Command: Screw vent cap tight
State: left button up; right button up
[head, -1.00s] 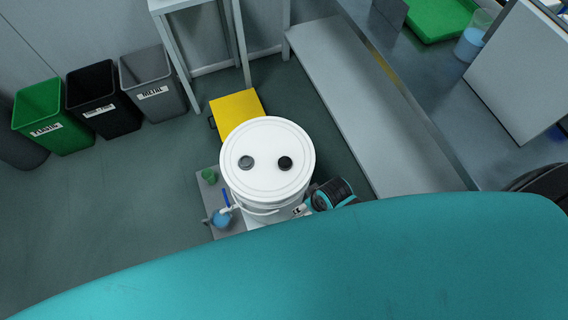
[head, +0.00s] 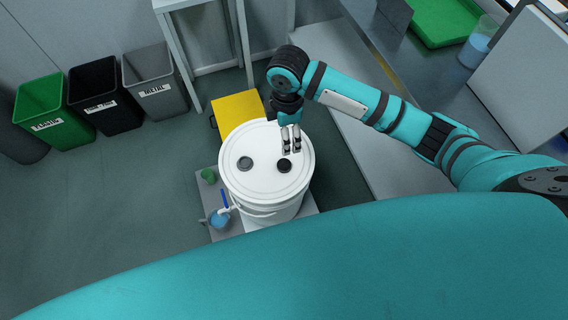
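A white round drum (head: 262,188) stands upright, its lid facing up. Two small round caps sit on the lid: a grey one (head: 245,164) on the left and a black one (head: 284,166) on the right. No label shows which is the vent cap. My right gripper (head: 291,150) points down over the lid, just behind the black cap in the picture. Its two fingers are apart with a narrow gap and nothing between them. I cannot tell its exact height above the cap. My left gripper is not in view.
A yellow box (head: 238,112) is behind. Labelled bins (head: 95,95) stand at the left; a metal bench (head: 460,75) is at the right.

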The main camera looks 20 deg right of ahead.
jog(key=b, duration=0.1)
send_over(284, 164)
jog(key=f, duration=1)
jog(key=shift+s+d+f, duration=0.15)
jog(key=shift+d+f, duration=0.1)
jog(key=shift+f, duration=0.15)
jog(key=shift+w+a+f+b, duration=0.1)
jog(key=shift+a+f+b, duration=0.1)
jog(key=shift+f, duration=1.4)
jog(key=shift+w+a+f+b, duration=0.1)
jog(key=shift+f+b, duration=0.05)
jog(key=shift+f, duration=1.4)
jog(key=c, duration=0.9)
jog(key=shift+r, duration=0.15)
jog(key=shift+c, duration=0.2)
